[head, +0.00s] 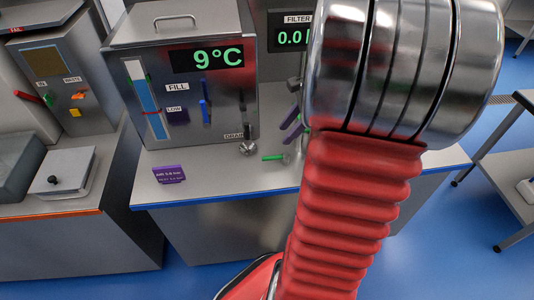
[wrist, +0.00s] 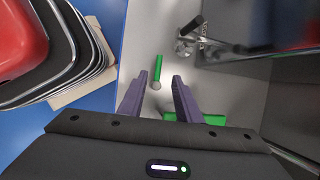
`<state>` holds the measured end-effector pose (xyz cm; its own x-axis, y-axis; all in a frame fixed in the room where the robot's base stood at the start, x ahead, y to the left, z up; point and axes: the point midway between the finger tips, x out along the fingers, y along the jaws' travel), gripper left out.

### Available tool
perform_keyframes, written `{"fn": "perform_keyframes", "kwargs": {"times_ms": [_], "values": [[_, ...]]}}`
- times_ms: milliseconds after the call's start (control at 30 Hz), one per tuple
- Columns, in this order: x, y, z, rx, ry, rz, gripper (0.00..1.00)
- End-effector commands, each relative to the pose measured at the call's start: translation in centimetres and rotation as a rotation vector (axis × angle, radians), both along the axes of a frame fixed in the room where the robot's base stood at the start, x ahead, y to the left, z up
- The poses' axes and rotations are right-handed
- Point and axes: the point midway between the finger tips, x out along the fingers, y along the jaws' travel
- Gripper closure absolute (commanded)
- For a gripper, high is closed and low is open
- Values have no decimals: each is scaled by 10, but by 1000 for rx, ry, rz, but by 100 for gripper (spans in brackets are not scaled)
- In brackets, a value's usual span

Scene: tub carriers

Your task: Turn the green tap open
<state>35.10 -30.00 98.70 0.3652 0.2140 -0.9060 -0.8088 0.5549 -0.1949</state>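The green tap handle (head: 272,157) is a short green bar on the steel counter, right of the metal drain spout (head: 247,148). In the wrist view the green tap handle (wrist: 158,67) points up the picture from a small round metal hub (wrist: 156,86). My gripper (wrist: 159,77) has two purple fingers, open and apart, with the hub and the lower handle showing between them. No contact is visible. In the head view my gripper (head: 293,126) is partly hidden by my arm, above and right of the handle. A second green part (wrist: 208,119) is partly covered by my gripper.
A steel tank (head: 185,75) reading 9°C, with FILL gauge and small levers, stands behind the tap. A FILTER display (head: 293,38) is to its right. A purple sign (head: 169,175) stands on the counter (head: 215,180) at left. The counter around the handle is mostly clear.

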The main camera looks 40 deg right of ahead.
Motion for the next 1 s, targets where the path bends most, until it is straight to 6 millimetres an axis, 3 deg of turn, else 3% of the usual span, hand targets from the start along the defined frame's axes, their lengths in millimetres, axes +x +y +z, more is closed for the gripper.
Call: {"fn": "perform_keyframes", "kwargs": {"times_ms": [233, 800, 1000], "values": [[8, 6, -20, 2, 1, 3, 69], [39, 24, -99, 2, 2, 3, 69], [47, 28, -118, 1, 1, 2, 69]]}}
